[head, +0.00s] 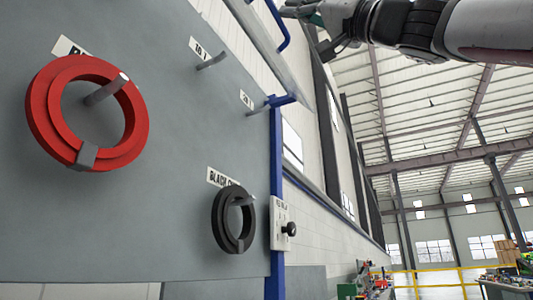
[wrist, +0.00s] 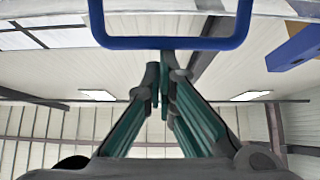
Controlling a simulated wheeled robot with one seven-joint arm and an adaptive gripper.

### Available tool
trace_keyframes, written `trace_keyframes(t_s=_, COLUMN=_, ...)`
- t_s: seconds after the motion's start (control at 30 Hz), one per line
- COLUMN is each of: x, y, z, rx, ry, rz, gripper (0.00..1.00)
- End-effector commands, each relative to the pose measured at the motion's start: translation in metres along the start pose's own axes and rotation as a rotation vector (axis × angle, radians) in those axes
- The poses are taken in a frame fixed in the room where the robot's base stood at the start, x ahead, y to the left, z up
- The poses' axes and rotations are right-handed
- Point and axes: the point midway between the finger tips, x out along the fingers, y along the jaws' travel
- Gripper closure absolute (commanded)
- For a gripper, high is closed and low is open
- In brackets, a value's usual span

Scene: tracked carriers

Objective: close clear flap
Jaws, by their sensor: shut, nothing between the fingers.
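The clear flap (head: 262,42) stands out from the top of a grey board in the head view, its upper part cut off by the frame edge. Its blue handle (head: 285,38) is a bent bar on the flap. The handle also crosses the top of the wrist view as a U shape (wrist: 170,43). My gripper (head: 292,10) is at the top edge of the head view, right beside the handle. In the wrist view, its teal fingers (wrist: 160,72) are together and empty, with tips near the handle's crossbar. I cannot tell whether they touch it.
The grey board (head: 180,130) carries a red ring (head: 42,118) on a peg, a black ring (head: 220,220) and bare pegs (head: 211,61). A blue post (head: 276,170) edges it, with a white knob plate (head: 281,215). Open hall lies to the right.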

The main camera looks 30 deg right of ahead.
Motion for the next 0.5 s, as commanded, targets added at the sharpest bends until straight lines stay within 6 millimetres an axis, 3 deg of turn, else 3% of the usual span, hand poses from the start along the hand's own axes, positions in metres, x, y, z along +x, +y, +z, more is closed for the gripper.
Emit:
trace_keyframes(t_s=0.03, x=-0.004, y=0.0, z=0.009, rx=0.004, ry=0.019, rz=-0.004, gripper=1.0)
trace_keyframes(t_s=0.5, x=-0.01, y=0.001, z=0.034, rx=-0.003, ry=0.108, rz=0.0, gripper=1.0)
